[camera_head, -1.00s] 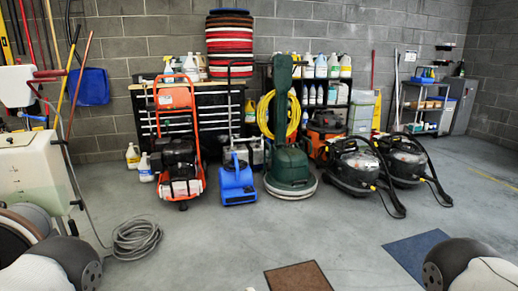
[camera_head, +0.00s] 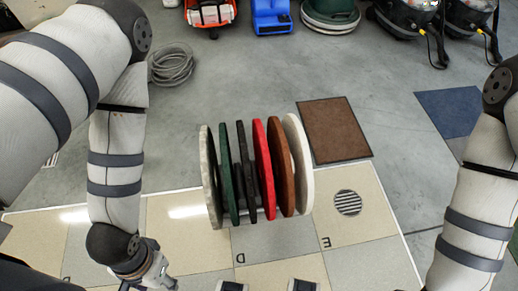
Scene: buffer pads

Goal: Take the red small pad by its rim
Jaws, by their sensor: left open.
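The red pad (camera_head: 264,168) stands upright on edge in a row of round pads, between a black pad (camera_head: 247,172) and a brown pad (camera_head: 281,168). Its rim shows along the top and front; much of its face is hidden by its neighbours. My left gripper (camera_head: 155,277) is low in the picture, left of and nearer than the row, apart from the pads. It is open, and its fingers are small and partly cut off by the bottom edge. My right arm comes in at the right edge; its gripper is out of view.
A white pad (camera_head: 210,178) and a green pad (camera_head: 229,174) stand left in the row; another white pad (camera_head: 298,165) ends it on the right. Behind are a brown mat (camera_head: 335,130), a blue mat (camera_head: 450,108) and a coiled hose (camera_head: 171,64).

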